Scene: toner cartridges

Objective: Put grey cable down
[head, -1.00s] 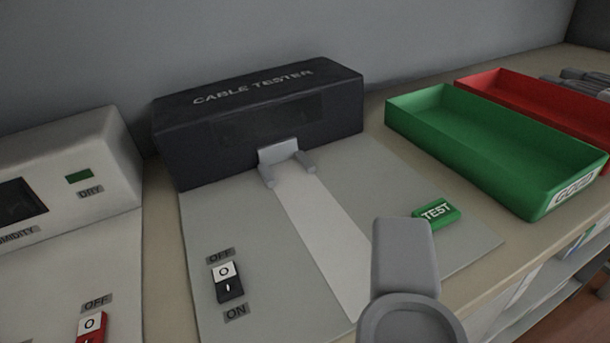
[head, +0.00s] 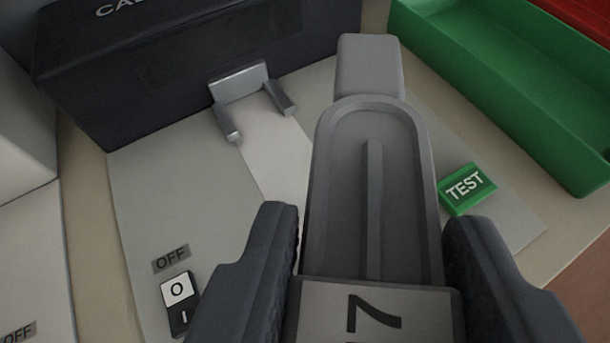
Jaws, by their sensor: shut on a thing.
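The grey cable (head: 340,180) is a thick grey piece with a narrower block at its far end and a label reading 7 near the bottom of the head view. My gripper (head: 372,235) is shut on it, with one dark finger on each side. The cable points away toward the cable tester (head: 230,55), a dark box. The tester's grey two-pronged holder (head: 240,82) is left of the cable's far end and looks empty. A lighter strip (head: 275,155) runs from the holder over the tester's base plate. The cable hides part of this plate.
A green tray (head: 490,90) stands at the right, with a red tray (head: 580,20) behind it. A green TEST button (head: 467,187) is right of the cable. An OFF switch (head: 180,300) is at the lower left. Bare plate (head: 165,200) lies left of the strip.

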